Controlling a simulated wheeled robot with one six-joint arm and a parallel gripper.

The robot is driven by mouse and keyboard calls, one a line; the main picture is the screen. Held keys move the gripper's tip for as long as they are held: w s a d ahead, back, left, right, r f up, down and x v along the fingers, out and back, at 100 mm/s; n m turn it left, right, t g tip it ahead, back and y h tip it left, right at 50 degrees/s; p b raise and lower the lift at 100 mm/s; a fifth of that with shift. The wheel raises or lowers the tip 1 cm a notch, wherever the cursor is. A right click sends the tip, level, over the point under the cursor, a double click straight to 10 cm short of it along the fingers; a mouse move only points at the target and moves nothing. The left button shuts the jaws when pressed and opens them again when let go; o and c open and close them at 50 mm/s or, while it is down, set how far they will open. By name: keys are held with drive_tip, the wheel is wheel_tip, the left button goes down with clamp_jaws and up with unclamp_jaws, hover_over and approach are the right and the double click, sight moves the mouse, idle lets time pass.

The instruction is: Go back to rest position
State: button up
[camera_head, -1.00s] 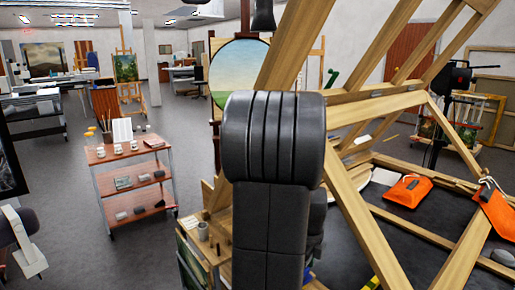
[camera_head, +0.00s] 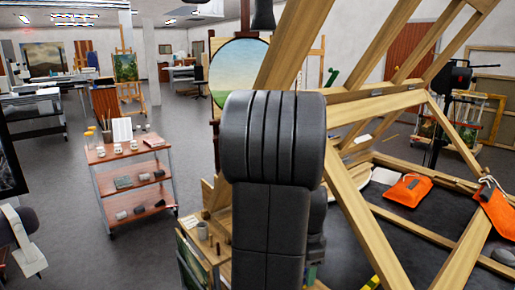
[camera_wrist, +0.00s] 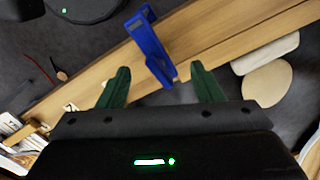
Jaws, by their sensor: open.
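My gripper (camera_wrist: 163,88) shows in the wrist view with its two green fingers spread apart. A blue clamp-like piece (camera_wrist: 150,48) sits on a wooden beam (camera_wrist: 215,40) beyond the fingers. It appears between the fingertips in the picture, and I cannot tell how far off it is. Nothing is seen held in the fingers. In the head view my dark arm stands upright in the middle and hides what is behind it; the gripper itself is not clearly seen there.
A large wooden frame (camera_head: 385,100) rises close on the right, with orange pouches (camera_head: 408,190) by its beams. A shelf cart (camera_head: 132,178) stands at left. A round landscape painting (camera_head: 238,68) stands behind my arm. Grey floor (camera_head: 60,190) is open at left.

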drive_tip(key=n, duration=0.3)
drive_tip(key=shift+n, duration=2.7)
drive_tip(key=shift+a, duration=0.1)
